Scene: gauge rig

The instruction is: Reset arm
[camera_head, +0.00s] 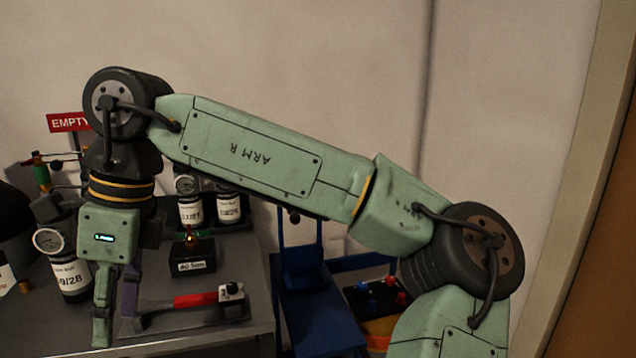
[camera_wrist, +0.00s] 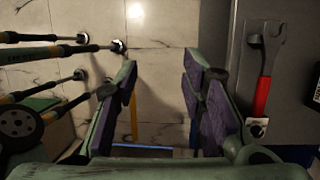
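My gripper (camera_head: 116,318) points down at the left of the head view, at the end of my green arm, which reaches across from the lower right. In the wrist view my gripper (camera_wrist: 160,72) shows two purple-padded fingers spread wide apart, with nothing between them but the tiled floor behind. It is empty and beside the grey bench (camera_wrist: 222,112), which lies to the right there.
A red-handled wrench (camera_head: 195,300) lies on the bench; it also shows in the wrist view (camera_wrist: 262,92). Labelled gauge canisters (camera_head: 70,275), a small black box (camera_head: 193,263) and a red EMPTY sign (camera_head: 68,122) stand nearby. A blue frame (camera_head: 318,312) is right of the bench.

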